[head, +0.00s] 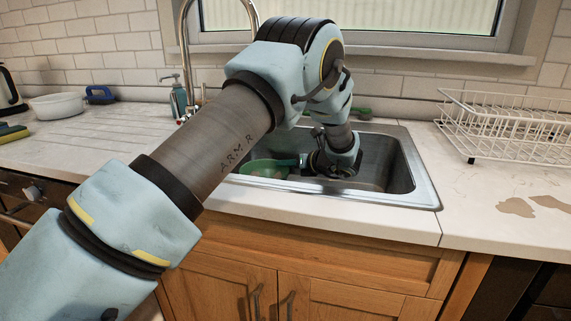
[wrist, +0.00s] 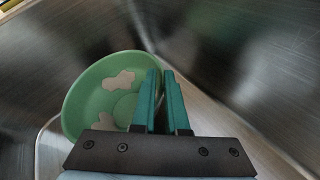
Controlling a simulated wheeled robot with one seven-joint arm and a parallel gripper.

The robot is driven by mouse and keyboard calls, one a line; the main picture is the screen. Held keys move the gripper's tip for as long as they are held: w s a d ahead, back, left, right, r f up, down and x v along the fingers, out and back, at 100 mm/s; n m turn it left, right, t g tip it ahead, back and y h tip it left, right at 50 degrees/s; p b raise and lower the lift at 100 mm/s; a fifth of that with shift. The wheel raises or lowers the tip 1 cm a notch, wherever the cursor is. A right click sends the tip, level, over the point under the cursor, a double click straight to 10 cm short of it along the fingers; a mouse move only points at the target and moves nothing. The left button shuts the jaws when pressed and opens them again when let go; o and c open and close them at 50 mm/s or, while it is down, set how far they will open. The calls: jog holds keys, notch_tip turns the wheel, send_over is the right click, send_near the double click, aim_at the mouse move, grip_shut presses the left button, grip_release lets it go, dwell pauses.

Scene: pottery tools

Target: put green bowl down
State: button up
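The green bowl (wrist: 90,91) is inside the metal sink (head: 376,158), with its open side facing the wrist camera and pale patches inside. In the head view the bowl (head: 262,169) shows at the left of the basin, partly behind my arm. My gripper (wrist: 166,72) has its two teal fingers close together at the bowl's right rim, with a narrow gap between them. It appears shut on that rim; the left finger hides part of it. In the head view my gripper (head: 291,162) is low in the basin. Whether the bowl touches the sink floor cannot be told.
A white wire dish rack (head: 510,127) stands right of the sink. A tap (head: 186,50) and a soap bottle (head: 177,98) stand behind it at the left. A white bowl (head: 57,106) is on the far left counter. The sink walls are close around my gripper.

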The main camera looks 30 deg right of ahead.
jog(key=o, duration=0.4)
jog(key=shift+r, duration=0.1)
jog(key=b+v, duration=0.1)
jog(key=v, duration=1.1)
jog(key=shift+r, duration=0.1)
